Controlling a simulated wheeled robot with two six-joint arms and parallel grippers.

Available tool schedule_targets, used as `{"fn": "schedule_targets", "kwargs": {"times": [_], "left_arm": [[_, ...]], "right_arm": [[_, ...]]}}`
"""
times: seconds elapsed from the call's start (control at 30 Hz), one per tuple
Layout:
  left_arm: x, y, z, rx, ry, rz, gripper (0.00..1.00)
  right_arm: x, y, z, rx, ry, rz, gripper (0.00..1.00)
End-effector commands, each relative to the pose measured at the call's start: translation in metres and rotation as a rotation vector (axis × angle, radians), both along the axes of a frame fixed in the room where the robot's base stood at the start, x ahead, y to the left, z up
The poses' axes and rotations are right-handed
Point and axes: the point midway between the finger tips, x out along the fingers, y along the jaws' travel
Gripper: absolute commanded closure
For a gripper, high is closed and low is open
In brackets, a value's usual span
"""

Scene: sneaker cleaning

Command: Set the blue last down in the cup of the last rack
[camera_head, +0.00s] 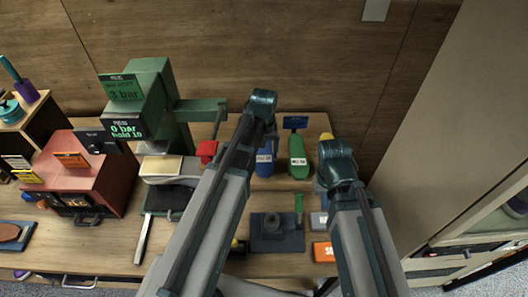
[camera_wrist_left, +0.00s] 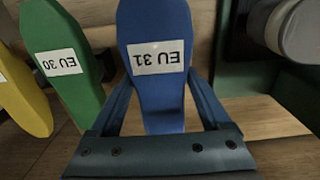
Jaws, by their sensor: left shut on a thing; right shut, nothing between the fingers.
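The blue last (camera_head: 264,163), labelled EU 31, stands toward the back of the table and is partly covered by my left arm. In the left wrist view the blue last (camera_wrist_left: 160,95) fills the space between the fingers of my left gripper (camera_wrist_left: 159,85), which is shut on it. The green last (camera_head: 298,157), labelled EU 30, stands to its right and also shows in the left wrist view (camera_wrist_left: 66,65). The last rack's cup is not clearly visible under the blue last. My right gripper (camera_head: 338,168) is right of the lasts, empty and shut; its fingertips are hard to see.
A yellow last (camera_wrist_left: 22,92) stands beyond the green one. A green press (camera_head: 155,95) and a red box (camera_head: 85,175) are at the left. A dark block with a round post (camera_head: 272,238) lies in front. An orange box (camera_head: 323,252) is at the front right.

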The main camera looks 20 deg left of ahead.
Motion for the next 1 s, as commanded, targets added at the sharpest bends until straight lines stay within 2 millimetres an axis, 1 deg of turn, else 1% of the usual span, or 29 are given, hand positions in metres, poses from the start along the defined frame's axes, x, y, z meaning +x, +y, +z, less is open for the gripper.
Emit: {"fn": "schedule_targets", "kwargs": {"times": [0.8,0.83,0.9,0.93,1.0], "left_arm": [[0.0,0.0,-0.02,0.0,0.0,0.0,0.68],[0.0,0.0,-0.02,0.0,0.0,0.0,0.17],[0.0,0.0,-0.019,0.0,0.0,0.0,0.05],[0.0,0.0,-0.019,0.0,0.0,0.0,0.0],[0.0,0.0,-0.019,0.0,0.0,0.0,0.0]], "right_arm": [[0.0,0.0,-0.02,0.0,0.0,0.0,1.0],[0.0,0.0,-0.02,0.0,0.0,0.0,1.0],[0.0,0.0,-0.019,0.0,0.0,0.0,1.0],[0.0,0.0,-0.019,0.0,0.0,0.0,1.0],[0.0,0.0,-0.019,0.0,0.0,0.0,1.0]]}}
